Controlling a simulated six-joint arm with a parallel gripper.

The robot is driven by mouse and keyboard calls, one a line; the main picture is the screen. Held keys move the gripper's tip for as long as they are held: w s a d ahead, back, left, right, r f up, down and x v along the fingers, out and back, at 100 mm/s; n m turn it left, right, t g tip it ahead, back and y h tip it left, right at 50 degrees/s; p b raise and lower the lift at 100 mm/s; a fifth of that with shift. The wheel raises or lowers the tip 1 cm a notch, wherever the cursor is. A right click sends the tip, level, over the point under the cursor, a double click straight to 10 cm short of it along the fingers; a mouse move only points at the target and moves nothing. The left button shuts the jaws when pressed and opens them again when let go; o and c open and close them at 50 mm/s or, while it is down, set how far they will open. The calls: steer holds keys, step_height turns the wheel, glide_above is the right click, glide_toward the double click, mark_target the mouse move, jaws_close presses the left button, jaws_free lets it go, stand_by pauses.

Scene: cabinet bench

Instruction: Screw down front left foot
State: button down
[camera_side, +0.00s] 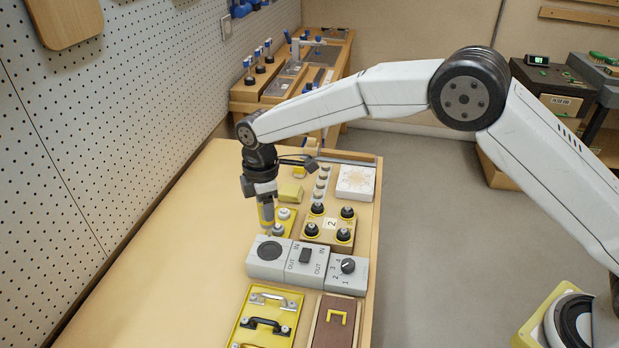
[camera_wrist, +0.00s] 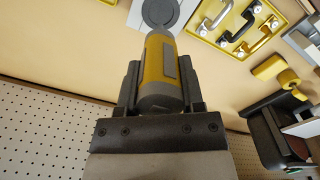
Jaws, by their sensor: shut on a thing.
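My gripper (camera_side: 264,201) is shut on a yellow and grey cylindrical tool (camera_side: 267,214), which points down. The tool (camera_wrist: 161,70) also shows between the two fingers in the wrist view. A grey disc (camera_wrist: 160,12) shows at its far end there; I cannot tell whether they touch. In the side view the tool is over the left side of a small yellow plate with pale round knobs (camera_side: 283,214). A yellow block marked 2 (camera_side: 329,223) with black round knobs at its corners stands to the right. I cannot tell which piece is the front left foot.
A grey switch box (camera_side: 262,268) with a dark disc, a switch and a dial stands in front of the tool. A yellow plate with handles (camera_side: 248,333) and a brown panel (camera_side: 330,334) lie nearer. A white box (camera_side: 356,182) stands behind. The bench's left side is clear.

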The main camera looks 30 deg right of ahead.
steer(key=s+d, duration=0.2)
steer(key=d, duration=0.6)
steer(key=s+d+r, duration=0.1)
steer(key=s+d, duration=0.1)
steer(key=d, duration=0.7)
steer(key=shift+s+d+r, duration=0.15)
steer(key=shift+s+d, duration=0.15)
steer(key=shift+s, duration=0.05)
steer(key=shift+f, duration=2.5)
steer(key=shift+f, duration=0.7)
stand_by(2.0)
steer(key=shift+r, duration=0.1)
